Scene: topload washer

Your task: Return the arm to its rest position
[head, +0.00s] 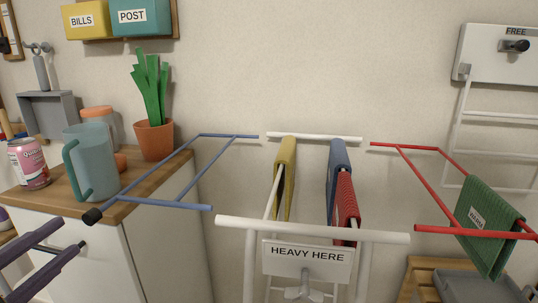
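My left gripper (70,234) is at the lower left edge, its two dark purple fingers spread apart with nothing between them. It appears in front of the white cabinet (165,255), below and left of the blue rack wing (185,205); I cannot tell the depth gap. My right gripper is not in view. The white drying rack (310,230) stands in the middle with a "HEAVY HERE" sign (305,262). A yellow cloth (285,180), a blue cloth (338,170) and a red cloth (346,200) hang on it. A green cloth (488,220) hangs on the red wing (430,190).
The wooden cabinet top holds a teal pitcher (92,165), a pink can (28,165), an orange-lidded jar (100,122) and a potted plant (154,135). A wall unit marked "FREE" (500,60) hangs upper right.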

